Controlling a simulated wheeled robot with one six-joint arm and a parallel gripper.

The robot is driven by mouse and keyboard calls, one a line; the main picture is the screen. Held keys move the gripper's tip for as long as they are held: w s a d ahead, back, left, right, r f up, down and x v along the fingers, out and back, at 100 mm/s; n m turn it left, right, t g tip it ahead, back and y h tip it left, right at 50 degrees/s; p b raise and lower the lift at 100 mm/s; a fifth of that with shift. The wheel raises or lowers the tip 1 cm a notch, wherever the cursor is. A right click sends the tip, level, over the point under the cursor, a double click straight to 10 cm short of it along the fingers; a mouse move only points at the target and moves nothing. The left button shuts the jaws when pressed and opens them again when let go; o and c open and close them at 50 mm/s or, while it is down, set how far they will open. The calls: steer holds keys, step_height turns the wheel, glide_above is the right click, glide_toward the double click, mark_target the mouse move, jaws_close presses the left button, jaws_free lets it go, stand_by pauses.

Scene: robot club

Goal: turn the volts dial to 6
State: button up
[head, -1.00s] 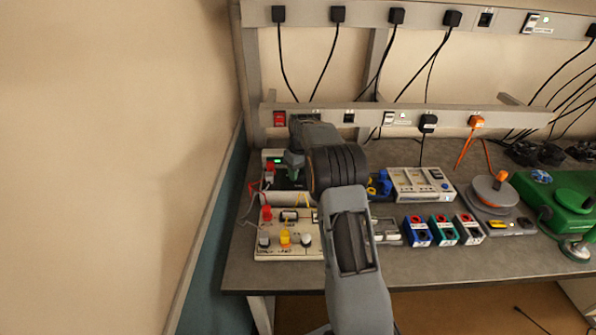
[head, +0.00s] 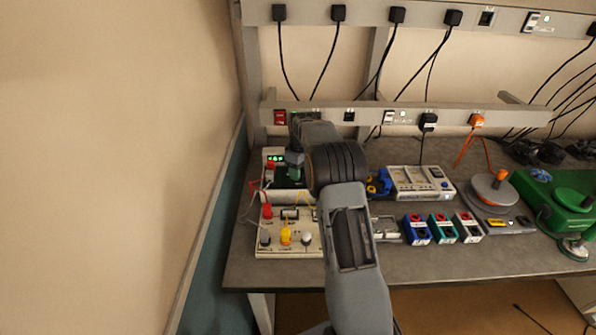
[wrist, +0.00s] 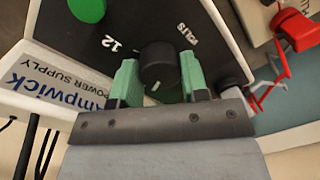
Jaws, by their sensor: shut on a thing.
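The Ampwick power supply (head: 271,153) stands at the left end of the bench, with a lit green display whose digits are too small to read surely. In the wrist view its dark panel (wrist: 80,32) carries "VOLTS" and "12" markings. The black volts dial (wrist: 158,62) sits between the green fingers of my gripper (wrist: 160,80), which are shut on it. A pale pointer mark shows on the dial's edge toward the gripper base. In the head view my gripper (head: 294,173) is over the supply and the dial is hidden.
A cream circuit board (head: 285,246) with several knobs is just in front of the supply. Red leads and clips (wrist: 290,35) lie close beside it. A white instrument (head: 420,180) and several small coloured boxes (head: 443,229) stand to the right. A wall borders the left.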

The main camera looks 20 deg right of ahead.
steer(key=shift+w+r, duration=0.1)
steer(key=shift+r, duration=0.05)
steer(key=o, duration=0.9)
steer(key=shift+o, duration=0.2)
step_height(320, 180, up, 14)
steer(key=shift+w+d+f, duration=0.15)
steer(key=shift+d+f, duration=0.05)
steer(key=shift+d, duration=0.15)
